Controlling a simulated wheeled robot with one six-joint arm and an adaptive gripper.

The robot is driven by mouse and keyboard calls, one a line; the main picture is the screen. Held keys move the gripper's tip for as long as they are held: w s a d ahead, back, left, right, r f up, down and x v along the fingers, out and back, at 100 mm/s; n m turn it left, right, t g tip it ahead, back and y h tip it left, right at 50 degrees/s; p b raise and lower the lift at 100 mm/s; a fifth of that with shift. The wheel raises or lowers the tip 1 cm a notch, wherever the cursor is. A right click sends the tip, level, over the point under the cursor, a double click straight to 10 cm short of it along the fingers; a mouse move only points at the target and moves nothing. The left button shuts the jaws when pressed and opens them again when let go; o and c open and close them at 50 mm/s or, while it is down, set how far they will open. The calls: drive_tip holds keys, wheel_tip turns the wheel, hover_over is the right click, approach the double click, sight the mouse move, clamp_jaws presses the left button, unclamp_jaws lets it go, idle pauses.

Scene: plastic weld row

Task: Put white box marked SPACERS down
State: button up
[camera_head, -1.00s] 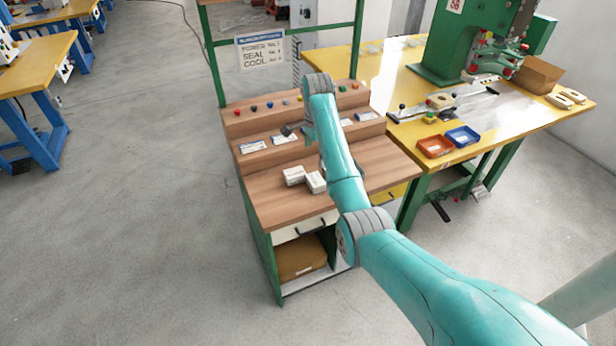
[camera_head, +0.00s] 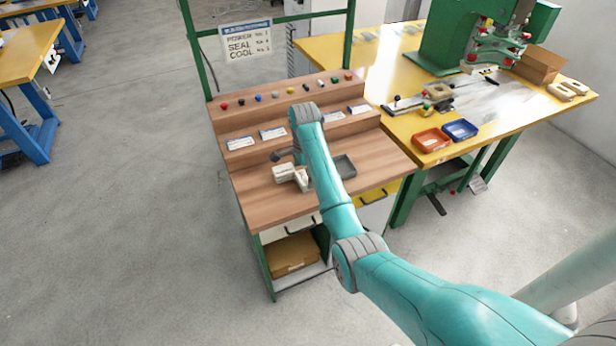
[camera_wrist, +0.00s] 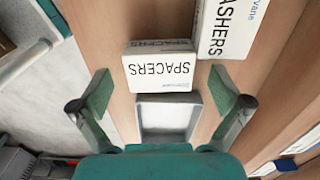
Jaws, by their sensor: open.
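The white box marked SPACERS (camera_wrist: 158,70) rests on the wooden worktop in the wrist view, its lettered face towards the camera. In the head view it is the nearer white box (camera_head: 302,180), partly beside my arm. My gripper (camera_wrist: 163,92) is open, its two green-padded fingers apart on either side of the box's near end, with gaps on both sides. I cannot tell how high the fingertips are above the worktop. My arm mostly hides the gripper in the head view.
A white box marked WASHERS (camera_wrist: 232,22) lies close beyond the SPACERS box. A grey tray (camera_head: 345,166) is right of my arm and also shows in the wrist view (camera_wrist: 168,134). Stepped shelves (camera_head: 222,122) rise behind. The worktop's front left (camera_head: 262,208) is clear.

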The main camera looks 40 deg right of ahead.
drive_tip(key=shift+f, duration=0.3)
drive_tip(key=c, duration=1.3)
drive_tip(key=shift+r, duration=0.15)
